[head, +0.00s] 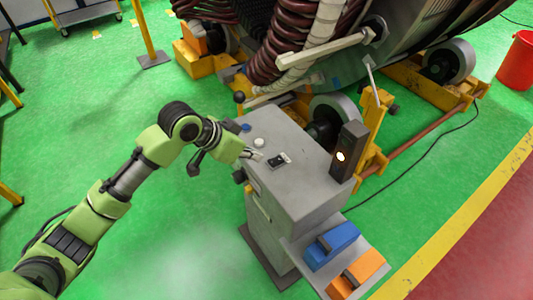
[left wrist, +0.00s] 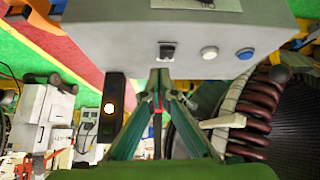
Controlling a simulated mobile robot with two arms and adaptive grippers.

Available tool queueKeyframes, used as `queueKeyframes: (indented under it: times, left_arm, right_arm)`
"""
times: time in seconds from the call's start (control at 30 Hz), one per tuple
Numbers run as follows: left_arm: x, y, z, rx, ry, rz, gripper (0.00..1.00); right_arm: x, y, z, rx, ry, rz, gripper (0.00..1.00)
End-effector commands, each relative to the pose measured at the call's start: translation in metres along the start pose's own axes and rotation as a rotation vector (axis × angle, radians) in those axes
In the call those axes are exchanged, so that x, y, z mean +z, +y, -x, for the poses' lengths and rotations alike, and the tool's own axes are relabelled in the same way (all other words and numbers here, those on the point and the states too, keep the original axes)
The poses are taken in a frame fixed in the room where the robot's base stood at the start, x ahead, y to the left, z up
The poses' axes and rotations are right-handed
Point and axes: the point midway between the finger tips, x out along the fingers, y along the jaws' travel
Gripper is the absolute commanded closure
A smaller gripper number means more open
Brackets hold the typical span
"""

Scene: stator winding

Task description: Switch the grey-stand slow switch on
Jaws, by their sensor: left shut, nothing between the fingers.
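The grey stand (head: 300,195) is in the middle of the head view. On its top is a small black rocker switch (head: 279,160) on a pale plate; which way it is tipped is too small to tell. The switch also shows in the left wrist view (left wrist: 167,51). My left gripper (head: 259,156) is shut and empty, its tips just left of the switch in the head view. In the left wrist view its fingertips (left wrist: 159,78) are just below the switch; I cannot tell if they touch. My right gripper is not in view.
A white button (head: 259,142) and a blue button (head: 246,127) sit beside the switch. A dark lamp box (head: 348,152) with a lit lamp stands at the stand's right edge. Blue and orange blocks (head: 331,246) lie on a lower shelf. The large coiled machine (head: 300,40) is behind.

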Motion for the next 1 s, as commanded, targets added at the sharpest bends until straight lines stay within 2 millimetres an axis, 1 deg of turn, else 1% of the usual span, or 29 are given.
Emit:
queueKeyframes:
  times: [0.03,0.13,0.23,0.4,0.77,0.87,0.97,1.0]
  left_arm:
    - [-0.012,-0.005,0.011,-0.002,-0.001,-0.027,1.0]
    - [-0.025,-0.007,0.026,0.006,-0.006,-0.059,1.0]
    - [-0.032,-0.009,0.035,0.012,-0.013,-0.078,1.0]
    - [-0.036,-0.009,0.041,0.017,-0.017,-0.089,1.0]
    - [-0.036,-0.009,0.038,0.017,-0.016,-0.087,1.0]
    - [-0.036,-0.008,0.029,0.019,-0.016,-0.086,1.0]
    - [-0.036,-0.007,0.013,0.02,-0.017,-0.085,1.0]
    - [-0.036,-0.007,0.005,0.021,-0.019,-0.085,1.0]
  right_arm:
    - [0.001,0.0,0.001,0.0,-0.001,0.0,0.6]
    - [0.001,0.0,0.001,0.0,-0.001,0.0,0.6]
    - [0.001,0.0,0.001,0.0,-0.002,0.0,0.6]
    - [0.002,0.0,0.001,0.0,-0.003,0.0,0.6]
    - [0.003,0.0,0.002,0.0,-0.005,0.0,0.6]
    - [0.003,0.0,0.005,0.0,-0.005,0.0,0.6]
    - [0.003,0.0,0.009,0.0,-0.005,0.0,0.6]
    - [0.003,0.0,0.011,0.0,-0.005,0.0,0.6]
